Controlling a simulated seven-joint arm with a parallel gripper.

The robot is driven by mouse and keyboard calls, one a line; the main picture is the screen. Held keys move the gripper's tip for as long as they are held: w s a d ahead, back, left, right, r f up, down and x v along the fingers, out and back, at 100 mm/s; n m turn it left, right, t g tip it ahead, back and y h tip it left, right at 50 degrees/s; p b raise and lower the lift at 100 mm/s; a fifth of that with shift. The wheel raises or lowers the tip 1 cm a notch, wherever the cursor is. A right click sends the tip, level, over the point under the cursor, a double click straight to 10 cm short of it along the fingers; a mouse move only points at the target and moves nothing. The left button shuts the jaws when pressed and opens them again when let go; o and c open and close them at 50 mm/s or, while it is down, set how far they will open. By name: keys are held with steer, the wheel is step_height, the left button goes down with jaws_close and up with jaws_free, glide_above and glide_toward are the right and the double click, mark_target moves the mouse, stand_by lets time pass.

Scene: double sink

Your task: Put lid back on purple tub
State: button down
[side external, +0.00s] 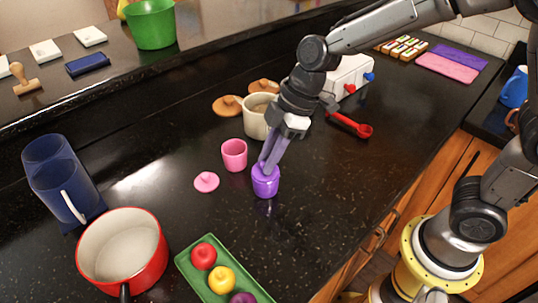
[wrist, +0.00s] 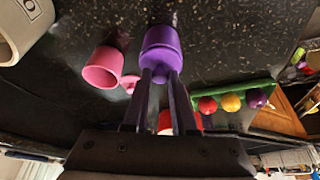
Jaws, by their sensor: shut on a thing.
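The purple tub (side external: 265,187) stands upright on the dark counter in the middle of the side view. It also shows in the wrist view (wrist: 161,36). The purple lid (wrist: 160,56) is at the tub's mouth and looks level with it; I cannot tell whether it is fully seated. My gripper (side external: 266,167) points down at the tub from above. In the wrist view my gripper's fingers (wrist: 160,76) are on both sides of the lid's small knob, shut on it. The fingers partly hide the lid in the side view.
A pink tub (side external: 234,155), open, and its pink lid (side external: 206,182) lie close by on the left. A cream pot (side external: 256,122) and brown lids stand behind. A red saucepan (side external: 122,250) and green tray (side external: 190,262) are in front. The counter right of the tub is clear.

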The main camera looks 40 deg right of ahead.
steer(key=shift+c, duration=0.8)
jaws_free()
steer(key=shift+r, duration=3.55)
jaws_close()
